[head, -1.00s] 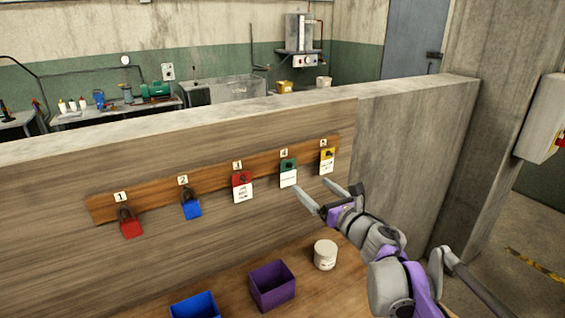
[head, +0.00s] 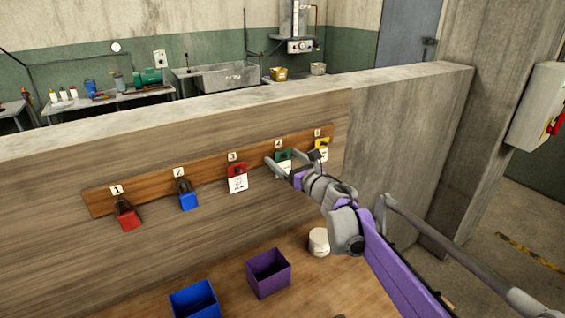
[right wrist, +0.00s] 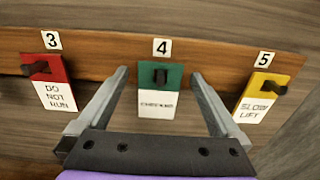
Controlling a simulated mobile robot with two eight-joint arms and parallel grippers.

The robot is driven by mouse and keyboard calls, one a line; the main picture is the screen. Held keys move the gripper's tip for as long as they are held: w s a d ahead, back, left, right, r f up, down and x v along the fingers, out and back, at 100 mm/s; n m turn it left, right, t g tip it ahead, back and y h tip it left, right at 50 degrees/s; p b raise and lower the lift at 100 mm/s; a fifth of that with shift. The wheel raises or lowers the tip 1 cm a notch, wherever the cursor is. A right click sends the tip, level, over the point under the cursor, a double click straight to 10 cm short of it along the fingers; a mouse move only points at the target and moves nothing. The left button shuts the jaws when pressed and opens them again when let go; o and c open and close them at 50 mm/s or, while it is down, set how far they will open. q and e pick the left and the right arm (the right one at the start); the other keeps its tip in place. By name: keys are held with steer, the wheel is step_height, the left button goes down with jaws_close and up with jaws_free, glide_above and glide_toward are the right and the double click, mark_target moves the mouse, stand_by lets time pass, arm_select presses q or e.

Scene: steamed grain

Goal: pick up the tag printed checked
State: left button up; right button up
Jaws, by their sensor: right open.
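The green-topped tag with a white lower part (right wrist: 156,105) hangs on the hook under number 4; its small print looks like "CHECKED". In the head view this tag (head: 283,156) is partly covered by my right gripper (head: 293,161). In the right wrist view my right gripper (right wrist: 160,75) is open and empty, its fingers on either side of the green tag with a gap on each side. I cannot tell how far the fingertips are from the board. My left gripper is not in view.
The red "DO NOT RUN" tag (right wrist: 57,88) hangs at 3 and the yellow "SLOW LIFT" tag (right wrist: 261,96) at 5, close beside the fingers. Padlocks, one red (head: 129,219), one blue (head: 188,201), hang farther left. Below stand a purple bin (head: 268,274), blue bin (head: 195,300) and white tub (head: 318,242).

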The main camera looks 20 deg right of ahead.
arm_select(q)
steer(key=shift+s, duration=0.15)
arm_select(e)
steer(key=shift+s, duration=0.15)
steer(key=shift+c, duration=1.8)
steer(key=c, duration=1)
steer(key=shift+c, duration=0.2)
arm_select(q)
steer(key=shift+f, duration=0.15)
arm_select(e)
steer(key=shift+r, duration=0.2)
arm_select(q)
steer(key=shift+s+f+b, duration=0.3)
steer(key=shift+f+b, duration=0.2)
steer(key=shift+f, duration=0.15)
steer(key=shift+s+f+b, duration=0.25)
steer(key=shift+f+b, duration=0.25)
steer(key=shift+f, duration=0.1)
arm_select(e)
steer(key=s+d, duration=0.2)
steer(key=s, duration=1.5)
steer(key=shift+s+d, duration=0.2)
steer(key=shift+s, duration=0.2)
